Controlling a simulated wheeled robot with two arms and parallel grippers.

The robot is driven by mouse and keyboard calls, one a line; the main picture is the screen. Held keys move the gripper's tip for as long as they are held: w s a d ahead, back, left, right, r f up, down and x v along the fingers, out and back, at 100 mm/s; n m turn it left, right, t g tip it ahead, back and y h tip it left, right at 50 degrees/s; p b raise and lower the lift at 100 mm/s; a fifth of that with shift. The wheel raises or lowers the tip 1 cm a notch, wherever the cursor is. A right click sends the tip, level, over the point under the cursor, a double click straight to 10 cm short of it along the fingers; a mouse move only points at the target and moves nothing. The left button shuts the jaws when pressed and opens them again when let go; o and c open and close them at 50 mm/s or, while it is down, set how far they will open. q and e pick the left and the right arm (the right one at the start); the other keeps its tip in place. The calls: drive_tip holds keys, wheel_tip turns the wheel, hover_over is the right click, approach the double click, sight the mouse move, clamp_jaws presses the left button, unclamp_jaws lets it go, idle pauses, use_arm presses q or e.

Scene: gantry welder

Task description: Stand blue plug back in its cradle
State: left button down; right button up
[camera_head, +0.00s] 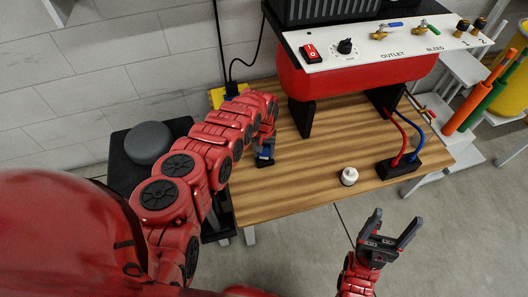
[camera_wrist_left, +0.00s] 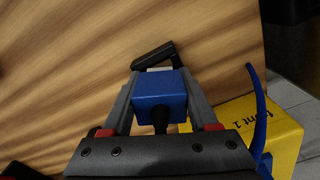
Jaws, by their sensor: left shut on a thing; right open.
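My left gripper (camera_head: 265,154) is low over the left part of the wooden table. In the left wrist view it is shut on a blue block with a dark stem, the blue plug (camera_wrist_left: 158,88). A dark bar (camera_wrist_left: 153,56) shows just beyond the fingertips; I cannot tell whether it is a separate part. A black block (camera_head: 399,166) stands at the table's right, with a red and a blue cable running down to it. I cannot tell whether it is the cradle. My right gripper (camera_head: 394,228) is open and empty, in front of the table's front edge.
A small white cylinder (camera_head: 348,176) stands near the front edge of the table (camera_head: 305,180). The red machine (camera_head: 355,78) stands on dark legs at the back. A yellow box (camera_wrist_left: 240,130) with a blue strip is beside the left gripper. A grey round stool (camera_head: 148,142) is at left.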

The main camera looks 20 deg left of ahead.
use_arm(q)
drive_tip(key=shift+c, duration=0.8)
unclamp_jaws()
wheel_tip(320, 180, up, 12)
drive_tip(key=p, duration=0.3)
drive_tip(key=shift+f, duration=0.15)
drive_tip(key=shift+r, duration=0.75)
drive_tip(key=shift+f, duration=0.1)
